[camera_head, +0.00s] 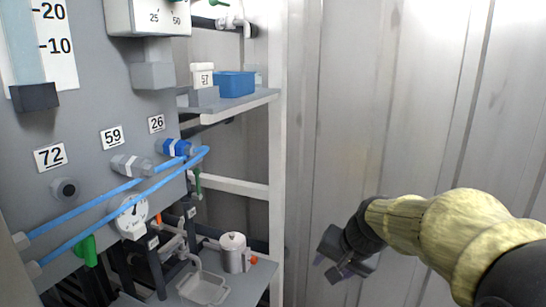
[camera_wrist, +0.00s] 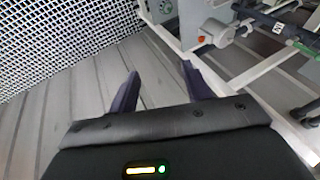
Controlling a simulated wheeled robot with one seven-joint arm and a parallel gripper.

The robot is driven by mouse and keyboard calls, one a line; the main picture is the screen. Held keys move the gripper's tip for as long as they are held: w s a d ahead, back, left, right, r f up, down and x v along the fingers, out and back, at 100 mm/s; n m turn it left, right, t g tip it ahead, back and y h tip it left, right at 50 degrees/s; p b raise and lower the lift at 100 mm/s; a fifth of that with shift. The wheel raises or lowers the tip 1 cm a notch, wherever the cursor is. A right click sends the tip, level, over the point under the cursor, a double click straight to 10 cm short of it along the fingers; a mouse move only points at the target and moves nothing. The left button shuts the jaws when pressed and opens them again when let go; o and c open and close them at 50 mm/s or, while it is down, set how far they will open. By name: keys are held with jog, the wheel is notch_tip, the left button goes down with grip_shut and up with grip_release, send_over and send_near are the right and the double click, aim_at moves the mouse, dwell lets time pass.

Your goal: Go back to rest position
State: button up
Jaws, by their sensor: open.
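My gripper (camera_head: 341,268) hangs at the lower right in the head view, at the end of my yellow-sleeved arm. It is in front of the corrugated metal wall and to the right of the rack, apart from both. In the wrist view my gripper (camera_wrist: 162,88) shows two dark purple fingers spread apart with nothing between them.
The rack's white post (camera_head: 277,150) stands left of my gripper. A shelf (camera_head: 240,102) holds a blue box (camera_head: 235,84). A metal canister (camera_head: 234,253) and an empty tray (camera_head: 204,289) are lower down. Blue hoses (camera_head: 120,208) cross the grey panel. The wall side is clear.

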jog(key=s+d+f+n+g+h, duration=0.2)
jog(key=s+f+n, duration=0.3)
jog(key=s+f, duration=0.8)
jog(key=shift+s+d+f+g+h, duration=0.15)
jog(key=shift+s+f+g+h, duration=0.15)
jog(key=shift+f, duration=0.1)
jog(key=shift+w, duration=0.1)
